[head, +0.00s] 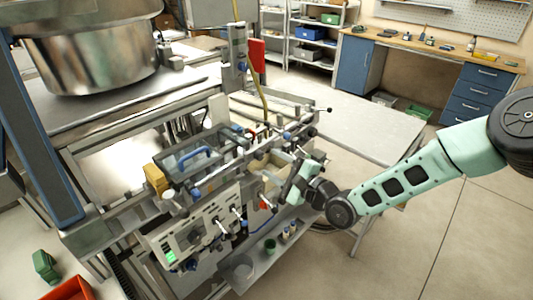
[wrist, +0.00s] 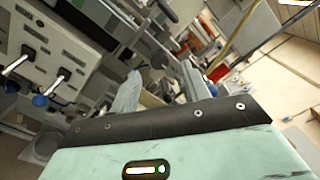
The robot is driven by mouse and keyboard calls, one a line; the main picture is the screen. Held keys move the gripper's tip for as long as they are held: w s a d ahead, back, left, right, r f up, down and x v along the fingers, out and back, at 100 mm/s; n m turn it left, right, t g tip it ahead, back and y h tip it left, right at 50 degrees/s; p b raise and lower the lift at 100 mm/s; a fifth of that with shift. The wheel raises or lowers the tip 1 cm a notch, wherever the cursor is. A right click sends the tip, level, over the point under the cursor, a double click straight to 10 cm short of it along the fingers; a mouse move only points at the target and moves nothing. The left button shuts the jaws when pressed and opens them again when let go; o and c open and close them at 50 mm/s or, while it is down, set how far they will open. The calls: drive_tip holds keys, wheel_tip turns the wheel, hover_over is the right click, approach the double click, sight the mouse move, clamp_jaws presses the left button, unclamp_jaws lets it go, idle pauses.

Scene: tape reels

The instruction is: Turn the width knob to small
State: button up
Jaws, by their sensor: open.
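A pale control panel (head: 183,238) with a small lit green display faces the front of the machine in the head view. It carries several levers or knobs; the labels are too small to read, so I cannot tell which is the width knob. In the wrist view the panel (wrist: 75,38) is at the upper left, with two metal levers that have blue ends (wrist: 40,100). My gripper (head: 296,182) is to the right of the panel, beside the machine's front and apart from the levers. Its two fingers stand apart with nothing between them in the wrist view (wrist: 160,88).
A large steel pot (head: 90,55) stands on the machine's upper left. A blue-handled clear cover (head: 195,158) and a rail with clamps are above the panel. A lower shelf (head: 262,262) holds small bottles. A grey table (head: 370,128) is behind; floor at right is open.

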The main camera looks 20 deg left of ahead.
sight(262, 157)
drive_tip(key=shift+p+x, duration=0.45)
drive_tip(key=shift+x, duration=1.4)
drive_tip(key=c, duration=1)
